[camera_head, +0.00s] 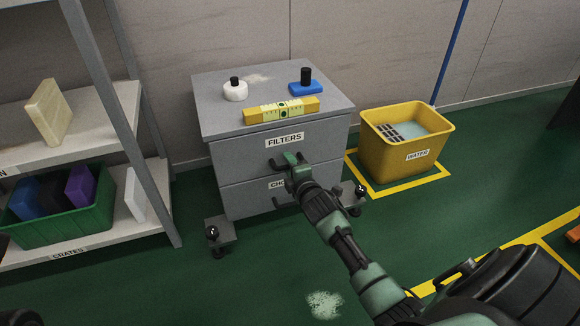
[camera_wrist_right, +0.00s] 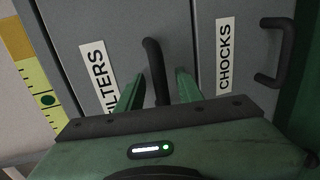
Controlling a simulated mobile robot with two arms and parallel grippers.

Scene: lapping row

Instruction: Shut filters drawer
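The filters drawer (camera_head: 235,154) is the upper drawer of a grey cabinet, with a white FILTERS label. Its front looks flush or nearly flush with the cabinet; I cannot tell if a small gap is left. In the right wrist view its label (camera_wrist_right: 98,78) and black bar handle (camera_wrist_right: 152,58) show. My right gripper (camera_head: 291,160) is at this handle, hiding part of it in the head view. In the right wrist view the two green fingers (camera_wrist_right: 158,88) stand apart, one on each side of the handle, with space visible between. My left gripper is not in view.
The chocks drawer (camera_head: 240,196) is below, with its own handle (camera_wrist_right: 272,52). A yellow level (camera_head: 281,110), a white bottle (camera_head: 235,91) and a blue block with a black knob (camera_head: 308,86) are on top.

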